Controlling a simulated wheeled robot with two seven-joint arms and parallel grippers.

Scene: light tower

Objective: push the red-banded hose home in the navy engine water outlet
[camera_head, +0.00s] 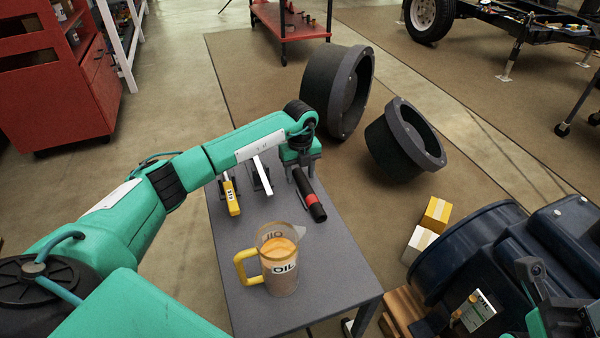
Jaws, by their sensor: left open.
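The red-banded hose (316,211), a short black tube with a red band, lies on the grey table near its right edge. My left gripper (303,173) points down over the hose's far end, fingers open. I cannot tell whether they touch the hose. The navy engine (459,257) stands at the lower right, apart from the table. I cannot make out its water outlet for certain. My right gripper (545,290) shows partly at the lower right, in front of the engine; its fingers are unclear.
An oil jug (280,268) with a yellow handle stands on the grey table (330,285). A yellow tool (231,197) lies on its left side. Two large black flanged parts (340,95) rest on the floor beyond. Small boxes (436,215) stand beside the engine.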

